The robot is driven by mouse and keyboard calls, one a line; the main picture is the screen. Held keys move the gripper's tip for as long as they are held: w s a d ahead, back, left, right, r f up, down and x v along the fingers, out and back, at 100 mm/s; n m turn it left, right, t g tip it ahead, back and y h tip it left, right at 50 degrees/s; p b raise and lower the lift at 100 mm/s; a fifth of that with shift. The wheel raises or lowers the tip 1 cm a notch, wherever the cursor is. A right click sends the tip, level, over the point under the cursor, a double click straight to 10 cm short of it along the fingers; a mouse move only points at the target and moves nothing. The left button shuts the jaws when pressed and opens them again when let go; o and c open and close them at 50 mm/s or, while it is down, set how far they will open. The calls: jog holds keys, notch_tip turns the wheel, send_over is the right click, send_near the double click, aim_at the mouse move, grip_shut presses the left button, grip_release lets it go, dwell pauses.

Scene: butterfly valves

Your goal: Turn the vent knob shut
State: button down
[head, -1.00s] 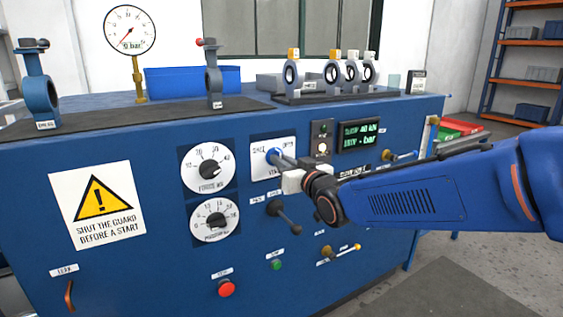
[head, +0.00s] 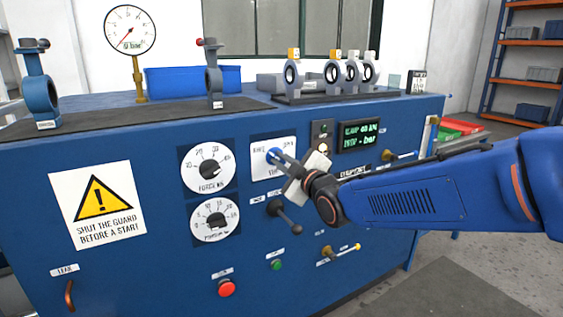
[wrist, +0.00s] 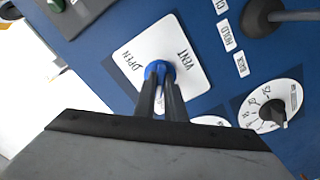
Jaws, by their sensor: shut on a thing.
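The vent knob is a small blue knob (head: 273,155) on a white plate (head: 284,146) on the blue front panel. The wrist view shows the knob (wrist: 158,68) on its plate (wrist: 190,50), with the words OPEN and VENT readable. My gripper (head: 279,158) is shut on the knob, its two dark fingers close together around it. In the wrist view the fingers (wrist: 160,85) hide the lower part of the knob and some of the plate, so its pointing direction is hard to see.
Left of the plate are two dials (head: 209,168) with black pointers. A black lever (head: 285,216) sticks out below the plate. A lit switch (head: 323,148) and a green display (head: 360,135) are to the right. Red (head: 227,288) and green (head: 277,265) buttons sit lower down.

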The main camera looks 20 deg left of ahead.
jog(key=shift+f+n, duration=0.1)
jog(key=shift+n, duration=0.9)
jog(key=c, duration=1.8)
grip_release()
jog(key=v, duration=1.7)
jog(key=shift+s+d, duration=0.15)
jog(key=shift+s, duration=0.1)
